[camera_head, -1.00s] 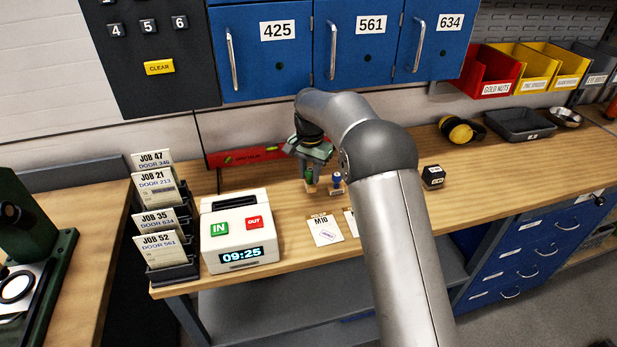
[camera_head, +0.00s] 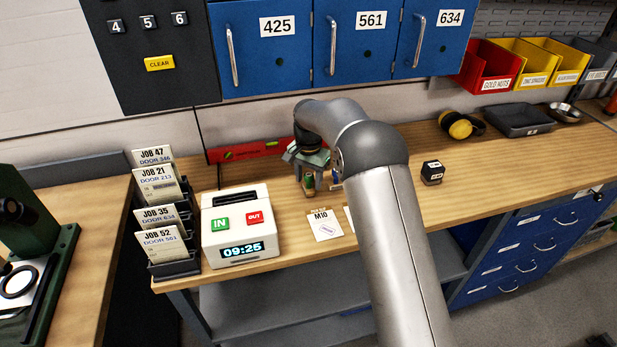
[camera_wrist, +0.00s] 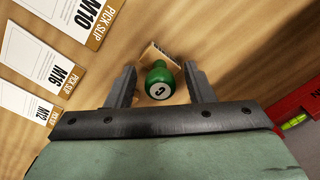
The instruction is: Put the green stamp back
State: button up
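The green stamp (camera_wrist: 158,80) shows in the wrist view as a round green knob marked "C" above a pale wooden base. It stands between the two fingers of my gripper (camera_wrist: 161,88), with a visible gap on either side. The fingers are open. In the head view the stamp (camera_head: 308,184) is small and partly covered by my gripper (camera_head: 316,182), which is low over the bench. A blue-handled stamp (camera_head: 336,178) is just right of it, partly hidden. I cannot tell whether the green stamp's base rests directly on the bench.
Pick slips (camera_head: 323,225) lie in front of my gripper; several show in the wrist view (camera_wrist: 42,88). A red level (camera_head: 250,151) lies behind, the time clock (camera_head: 240,248) stands left, and a small black box (camera_head: 432,172) right.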

aim_at(309, 175)
notch_tip(309, 175, up, 12)
jog(key=b, duration=0.2)
jog(key=s+d+r+n, duration=0.1)
jog(key=s+d+r, duration=0.4)
jog(key=s+d, duration=0.25)
jog(key=s+d+f+n, duration=0.1)
jog(key=s+d, duration=0.3)
jog(key=s, duration=0.7)
jog(key=s+d+f+n, duration=0.2)
jog(key=s+d+f, duration=0.1)
jog(key=s, duration=0.8)
jog(key=s+d+f+n+t, duration=0.1)
jog(key=s+d+f, duration=0.2)
jog(key=s, duration=0.8)
jog(key=shift+s+d+f, duration=0.15)
jog(key=shift+d+f, duration=0.1)
jog(key=shift+d, duration=0.6)
